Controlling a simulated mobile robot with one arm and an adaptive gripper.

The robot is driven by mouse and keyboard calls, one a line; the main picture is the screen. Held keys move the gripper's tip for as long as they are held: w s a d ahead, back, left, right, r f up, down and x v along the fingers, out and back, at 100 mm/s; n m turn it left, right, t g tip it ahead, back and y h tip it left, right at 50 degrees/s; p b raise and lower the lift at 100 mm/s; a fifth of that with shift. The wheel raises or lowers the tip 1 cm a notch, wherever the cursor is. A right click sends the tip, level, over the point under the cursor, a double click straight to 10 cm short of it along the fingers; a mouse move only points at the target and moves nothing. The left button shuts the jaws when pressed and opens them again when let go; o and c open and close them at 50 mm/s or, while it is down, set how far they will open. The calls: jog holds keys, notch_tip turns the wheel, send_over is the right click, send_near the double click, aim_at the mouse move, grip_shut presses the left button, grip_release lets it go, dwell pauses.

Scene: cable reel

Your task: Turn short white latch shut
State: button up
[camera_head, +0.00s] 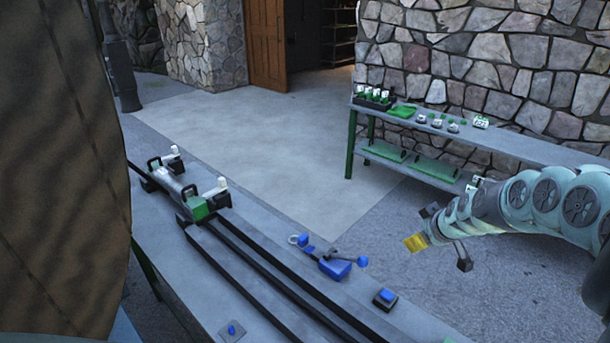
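A long fixture with black rails lies along the near bench (180,265). At its far end are a green block (197,207) and black loop handles.
A blue tool (335,268) with a dark handle, a blue-topped block (385,298) and a small blue knob (232,330) are on the near bench. A second bench (520,144) by the stone wall holds green and white parts. Open floor lies between the benches.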

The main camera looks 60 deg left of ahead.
jog(key=shift+m+t+y, duration=0.7)
jog(key=shift+t, duration=0.1)
jog(key=shift+w+a+r+p, duration=0.25)
jog(key=shift+w+a+r, duration=0.45)
jog(key=shift+w+r, duration=0.15)
jog(key=shift+w+a+r+p, duration=0.2)
jog(key=shift+w+a+r, duration=0.5)
jog(key=shift+r, duration=0.15)
